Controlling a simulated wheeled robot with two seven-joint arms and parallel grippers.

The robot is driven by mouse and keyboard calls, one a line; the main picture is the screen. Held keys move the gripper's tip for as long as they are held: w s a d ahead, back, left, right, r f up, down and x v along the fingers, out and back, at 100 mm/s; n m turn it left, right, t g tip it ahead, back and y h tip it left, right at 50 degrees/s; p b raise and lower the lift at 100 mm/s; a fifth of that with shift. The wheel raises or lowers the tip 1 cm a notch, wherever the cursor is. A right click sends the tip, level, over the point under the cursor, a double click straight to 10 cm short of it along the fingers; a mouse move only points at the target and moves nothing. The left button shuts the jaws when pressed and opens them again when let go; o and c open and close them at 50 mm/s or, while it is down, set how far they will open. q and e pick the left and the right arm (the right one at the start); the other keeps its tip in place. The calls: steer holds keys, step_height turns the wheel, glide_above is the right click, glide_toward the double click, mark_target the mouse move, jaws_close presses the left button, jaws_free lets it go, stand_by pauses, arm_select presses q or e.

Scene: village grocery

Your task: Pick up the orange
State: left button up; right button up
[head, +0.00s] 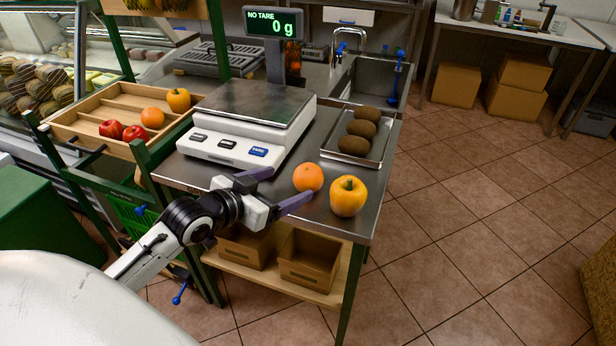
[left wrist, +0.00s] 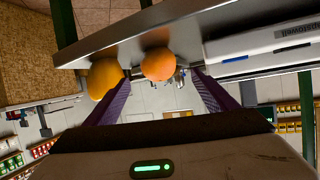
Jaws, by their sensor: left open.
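The orange (head: 308,177) rests on the steel table (head: 225,178) near its front edge. Beside it on the right, close by, stands a yellow-orange bell pepper (head: 348,196). My left gripper (head: 289,187) is open and empty, with its purple fingers pointing towards the orange from the left. In the left wrist view the orange (left wrist: 158,64) is ahead, between the spread fingers of the gripper (left wrist: 160,85), and the pepper (left wrist: 104,77) is to its left, past the left fingertip. My right gripper is not in view.
A scale (head: 250,115) reading 0 g stands behind the gripper. A metal tray (head: 376,151) with three brown fruits lies behind the orange. A wooden crate (head: 85,128) at left holds red apples, another orange (head: 153,117) and a yellow pepper.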

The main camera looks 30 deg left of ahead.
mark_target(300, 181)
arm_select(q)
steer(key=x, duration=0.8)
steer(key=shift+s+d+f, duration=0.1)
steer(key=shift+f, duration=0.1)
steer(key=c, duration=1.3)
